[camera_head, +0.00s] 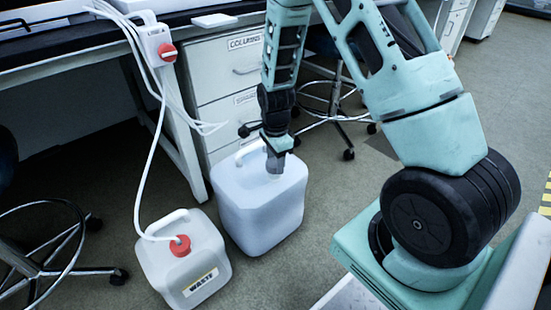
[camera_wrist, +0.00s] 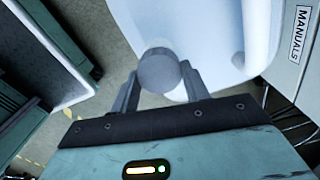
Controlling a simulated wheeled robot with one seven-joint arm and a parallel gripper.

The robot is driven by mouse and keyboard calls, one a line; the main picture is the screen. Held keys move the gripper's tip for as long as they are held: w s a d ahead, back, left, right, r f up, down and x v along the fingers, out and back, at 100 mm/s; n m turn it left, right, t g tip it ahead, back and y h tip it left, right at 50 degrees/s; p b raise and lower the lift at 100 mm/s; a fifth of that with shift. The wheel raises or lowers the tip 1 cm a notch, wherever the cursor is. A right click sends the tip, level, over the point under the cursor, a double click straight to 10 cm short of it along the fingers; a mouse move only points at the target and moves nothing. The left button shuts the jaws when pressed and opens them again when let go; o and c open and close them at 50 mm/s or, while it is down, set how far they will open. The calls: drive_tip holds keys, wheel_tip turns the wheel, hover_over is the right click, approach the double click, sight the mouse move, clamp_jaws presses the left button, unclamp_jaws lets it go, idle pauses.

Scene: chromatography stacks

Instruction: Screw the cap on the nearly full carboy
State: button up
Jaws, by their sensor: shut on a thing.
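A large pale blue-white carboy (camera_head: 258,215) stands on the floor in front of the drawer unit; part of its body also shows at the top of the wrist view (camera_wrist: 215,35). My gripper (camera_head: 275,165) is over its top, pointing down. In the wrist view my gripper (camera_wrist: 160,88) is shut on a round grey cap (camera_wrist: 158,68), with a finger on each side. The carboy's neck is hidden behind the cap and fingers, so I cannot tell whether the cap is seated on it.
A smaller white waste carboy (camera_head: 190,262) with a red cap (camera_head: 180,245) and a white tube stands to the left. The drawer unit (camera_head: 228,75) is close behind the large carboy. Wheeled stools (camera_head: 335,105) stand behind and at left.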

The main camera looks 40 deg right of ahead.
drive_tip(key=shift+f, duration=0.7)
drive_tip(key=shift+f, duration=0.25)
drive_tip(key=o, duration=1)
drive_tip(key=c, duration=1)
drive_tip(key=shift+r+m+p, duration=0.3)
drive_tip(key=shift+m+p, duration=0.45)
drive_tip(key=shift+m, duration=0.15)
drive_tip(key=shift+c, duration=0.2)
drive_tip(key=m+p, duration=0.4)
drive_tip(key=m, duration=0.1)
drive_tip(key=shift+s+a+r, duration=0.1)
drive_tip(key=m+p, duration=0.3)
drive_tip(key=m, duration=0.2)
drive_tip(key=shift+m+p, duration=0.3)
drive_tip(key=shift+p, duration=0.1)
drive_tip(key=shift+f+m, duration=0.4)
drive_tip(key=shift+m, duration=0.3)
